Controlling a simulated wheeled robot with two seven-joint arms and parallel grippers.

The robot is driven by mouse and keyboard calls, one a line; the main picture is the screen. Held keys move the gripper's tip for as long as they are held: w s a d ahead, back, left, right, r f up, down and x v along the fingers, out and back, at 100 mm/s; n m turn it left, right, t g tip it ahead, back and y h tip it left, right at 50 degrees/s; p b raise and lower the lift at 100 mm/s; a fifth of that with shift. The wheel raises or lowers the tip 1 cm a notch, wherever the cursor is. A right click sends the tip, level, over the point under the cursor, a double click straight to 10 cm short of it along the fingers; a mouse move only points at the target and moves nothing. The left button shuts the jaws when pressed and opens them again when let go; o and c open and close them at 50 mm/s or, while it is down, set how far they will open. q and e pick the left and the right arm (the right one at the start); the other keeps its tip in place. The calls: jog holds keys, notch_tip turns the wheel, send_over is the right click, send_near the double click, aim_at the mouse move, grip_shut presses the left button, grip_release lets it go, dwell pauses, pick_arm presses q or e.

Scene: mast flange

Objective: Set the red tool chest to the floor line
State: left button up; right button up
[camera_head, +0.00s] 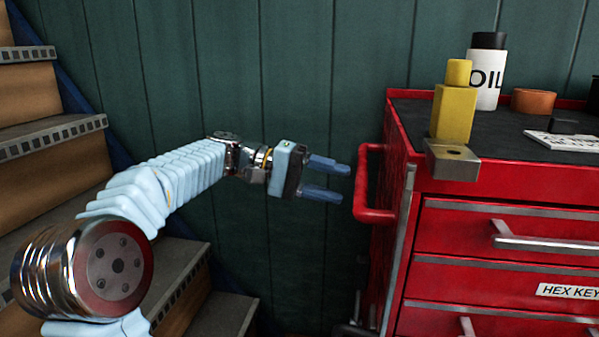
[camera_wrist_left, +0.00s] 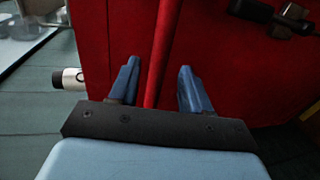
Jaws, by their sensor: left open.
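The red tool chest (camera_head: 500,235) stands at the right in the head view, with grey-handled drawers and a dark top. A red bar handle (camera_head: 375,182) sticks out from its left side. My left gripper (camera_head: 341,183) is open and empty, just left of this handle, fingers pointing at it. In the left wrist view the chest's red side (camera_wrist_left: 230,60) fills much of the picture. The red bar (camera_wrist_left: 164,45) lines up between the two blue fingers of my left gripper (camera_wrist_left: 158,66), which appear clear of it. No floor line shows. My right gripper is out of view.
A grey block (camera_head: 452,160) overhangs the front edge. Stairs (camera_head: 45,135) rise at left; a green panelled wall (camera_head: 300,70) stands behind.

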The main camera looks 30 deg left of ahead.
pick_arm(q)
jog(key=v, duration=0.7)
jog(key=shift+a+p, duration=0.3)
jog(key=shift+a, duration=0.1)
jog(key=shift+s+r, duration=0.1)
